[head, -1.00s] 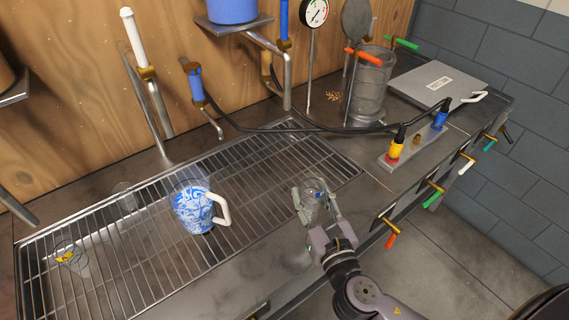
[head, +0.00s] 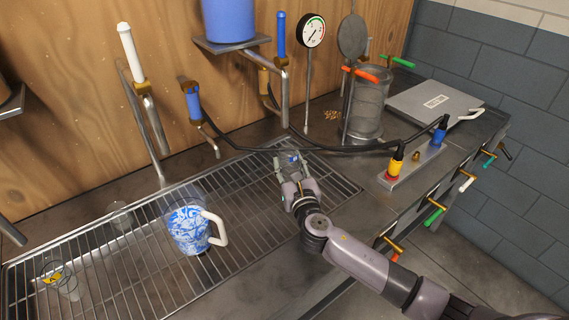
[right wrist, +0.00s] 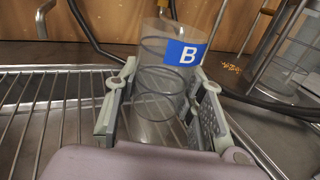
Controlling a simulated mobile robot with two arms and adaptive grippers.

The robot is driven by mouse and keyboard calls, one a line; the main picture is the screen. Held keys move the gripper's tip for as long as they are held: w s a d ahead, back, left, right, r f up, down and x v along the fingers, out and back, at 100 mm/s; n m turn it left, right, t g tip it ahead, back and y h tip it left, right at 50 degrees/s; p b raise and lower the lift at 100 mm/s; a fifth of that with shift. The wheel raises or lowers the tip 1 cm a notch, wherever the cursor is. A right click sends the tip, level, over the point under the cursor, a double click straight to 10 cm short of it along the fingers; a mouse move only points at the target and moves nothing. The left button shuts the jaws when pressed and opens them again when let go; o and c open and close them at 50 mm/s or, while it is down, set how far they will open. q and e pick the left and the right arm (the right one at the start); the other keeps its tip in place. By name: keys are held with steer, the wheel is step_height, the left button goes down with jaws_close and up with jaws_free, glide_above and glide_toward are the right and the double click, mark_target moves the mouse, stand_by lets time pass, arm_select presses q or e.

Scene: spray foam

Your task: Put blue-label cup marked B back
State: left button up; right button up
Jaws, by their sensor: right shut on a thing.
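The clear cup with a blue label marked B (right wrist: 165,75) stands upright between the fingers of my right gripper in the right wrist view. My right gripper (right wrist: 158,115) is shut on it. In the head view the right gripper (head: 290,172) is over the back right part of the metal grate (head: 340,184), and the cup is mostly hidden there, with a bit of blue showing. Whether the cup's base touches the grate is hard to tell. My left gripper is not in view.
A blue-and-white patterned pitcher (head: 188,230) stands on the grate, left of my gripper. A clear cup with a yellow label (head: 56,275) is at the far left, and another clear cup (head: 120,216) is behind. Black hoses (head: 260,149) and a tap (head: 195,105) lie close behind the gripper.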

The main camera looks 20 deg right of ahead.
steer(key=shift+w+d+f+b, duration=0.1)
steer(key=shift+w+f+b, duration=0.15)
steer(key=shift+w+f, duration=0.75)
steer(key=shift+w+f+b, duration=0.2)
steer(key=shift+w+f, duration=0.55)
steer(key=shift+w, duration=0.35)
steer(key=shift+f, duration=0.1)
steer(key=o, duration=1.2)
steer(key=shift+c, duration=0.2)
steer(key=shift+r, duration=0.2)
steer(key=s, duration=1.2)
steer(key=shift+a, duration=0.3)
steer(key=shift+f, duration=0.1)
